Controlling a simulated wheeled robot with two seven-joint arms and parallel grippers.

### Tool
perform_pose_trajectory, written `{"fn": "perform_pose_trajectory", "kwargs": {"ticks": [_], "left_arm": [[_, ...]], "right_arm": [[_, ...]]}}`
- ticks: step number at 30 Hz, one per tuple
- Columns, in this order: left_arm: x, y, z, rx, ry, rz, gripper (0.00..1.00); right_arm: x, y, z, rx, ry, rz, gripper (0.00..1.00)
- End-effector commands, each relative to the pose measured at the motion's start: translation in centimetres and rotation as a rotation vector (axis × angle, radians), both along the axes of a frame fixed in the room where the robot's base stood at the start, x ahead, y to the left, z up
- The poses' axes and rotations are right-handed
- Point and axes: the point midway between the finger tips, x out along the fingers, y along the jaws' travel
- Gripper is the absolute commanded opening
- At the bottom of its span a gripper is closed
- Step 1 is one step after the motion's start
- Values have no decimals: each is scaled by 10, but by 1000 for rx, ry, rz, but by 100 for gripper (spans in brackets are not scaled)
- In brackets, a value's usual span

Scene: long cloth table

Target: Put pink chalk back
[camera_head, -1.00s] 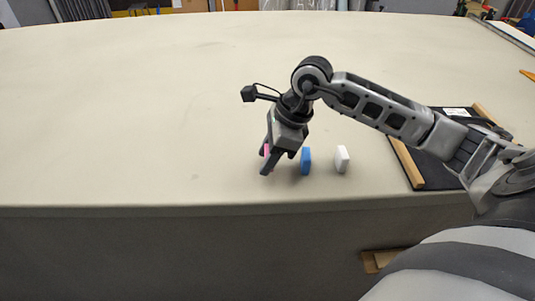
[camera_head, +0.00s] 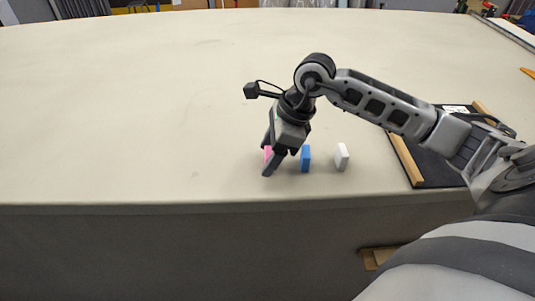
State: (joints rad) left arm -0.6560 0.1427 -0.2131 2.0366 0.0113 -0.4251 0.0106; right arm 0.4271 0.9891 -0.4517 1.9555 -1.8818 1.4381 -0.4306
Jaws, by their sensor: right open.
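The pink chalk (camera_head: 268,153) stands on the table near its front edge, mostly hidden behind my right gripper. My right gripper (camera_head: 270,160) is open and reaches down at the pink chalk, with its fingers around or just beside it; I cannot tell which. A blue chalk (camera_head: 306,158) stands just right of the gripper. A white chalk (camera_head: 342,157) stands further right. My left gripper is not in view.
A black tray with wooden side rails (camera_head: 405,158) lies at the right, partly hidden beneath my right arm. The cloth table (camera_head: 140,110) is clear to the left and behind. Its front edge runs close below the chalks.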

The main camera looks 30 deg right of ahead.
Motion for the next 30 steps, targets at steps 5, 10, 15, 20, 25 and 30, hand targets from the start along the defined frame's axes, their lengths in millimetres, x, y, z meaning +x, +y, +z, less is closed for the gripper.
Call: {"fn": "perform_pose_trajectory", "kwargs": {"ticks": [5,10,15,20,25,30], "left_arm": [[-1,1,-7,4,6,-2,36],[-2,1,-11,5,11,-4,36],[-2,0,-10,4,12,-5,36],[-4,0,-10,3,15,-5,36],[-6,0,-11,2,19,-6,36],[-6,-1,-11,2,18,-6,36]], "right_arm": [[-7,-14,35,-5,-7,0,61],[-15,-25,69,-5,-6,-1,61],[-20,-33,91,-2,-2,0,61],[-22,-35,99,-1,-1,1,61],[-22,-36,100,-1,-1,1,61],[-22,-35,100,-1,-1,1,61]]}}
